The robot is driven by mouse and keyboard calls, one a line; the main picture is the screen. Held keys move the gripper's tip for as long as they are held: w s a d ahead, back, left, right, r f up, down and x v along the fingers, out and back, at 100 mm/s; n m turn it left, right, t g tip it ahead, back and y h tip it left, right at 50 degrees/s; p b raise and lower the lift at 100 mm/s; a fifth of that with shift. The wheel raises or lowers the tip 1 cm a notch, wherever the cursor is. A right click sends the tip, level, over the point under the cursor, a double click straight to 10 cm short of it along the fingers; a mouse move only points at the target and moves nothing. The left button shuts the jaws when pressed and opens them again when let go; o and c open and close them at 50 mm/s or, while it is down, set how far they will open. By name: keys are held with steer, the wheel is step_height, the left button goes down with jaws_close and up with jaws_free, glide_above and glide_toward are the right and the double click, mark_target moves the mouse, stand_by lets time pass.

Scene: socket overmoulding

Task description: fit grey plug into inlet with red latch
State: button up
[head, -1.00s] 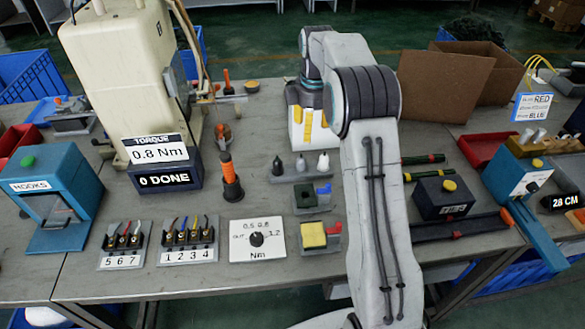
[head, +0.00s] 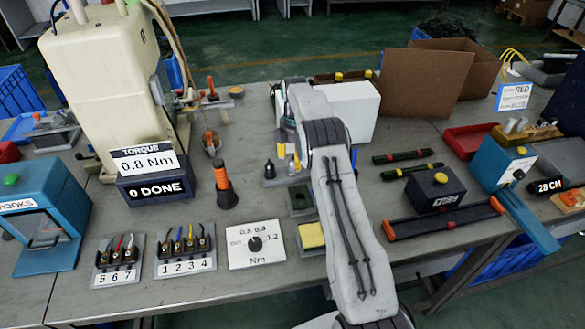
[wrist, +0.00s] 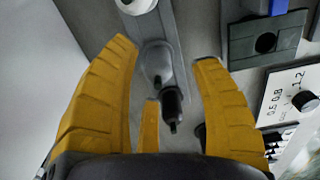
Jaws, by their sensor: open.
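The plug stand (wrist: 180,50) runs down the middle of the wrist view with a white plug at its top (wrist: 136,4). The grey plug (wrist: 157,62) stands between the yellow fingers of my open gripper (wrist: 167,56), untouched as far as I can see. A black plug (wrist: 173,103) stands nearer the palm; it also shows in the head view (head: 270,169). In the head view my gripper (head: 287,157) is mostly hidden behind my arm. The yellow inlet block (head: 312,235) is partly covered by my arm, which hides its red latch. The green inlet block (head: 300,200) is behind it.
The dial plate (head: 255,245) lies left of the yellow block. An orange-and-black driver (head: 224,188) stands left of the plug stand. A white box (head: 350,108) is behind my arm. A dark box with a yellow button (head: 436,190) stands to the right.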

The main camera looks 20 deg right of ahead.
mark_target(293, 161)
steer(key=shift+w+a+f+p, duration=0.1)
steer(key=shift+f+p, duration=0.15)
steer(key=shift+f, duration=1)
steer(key=shift+w+a+f+p, duration=0.1)
steer(key=shift+f+p, duration=0.1)
steer(key=shift+f, duration=1.05)
jaws_close()
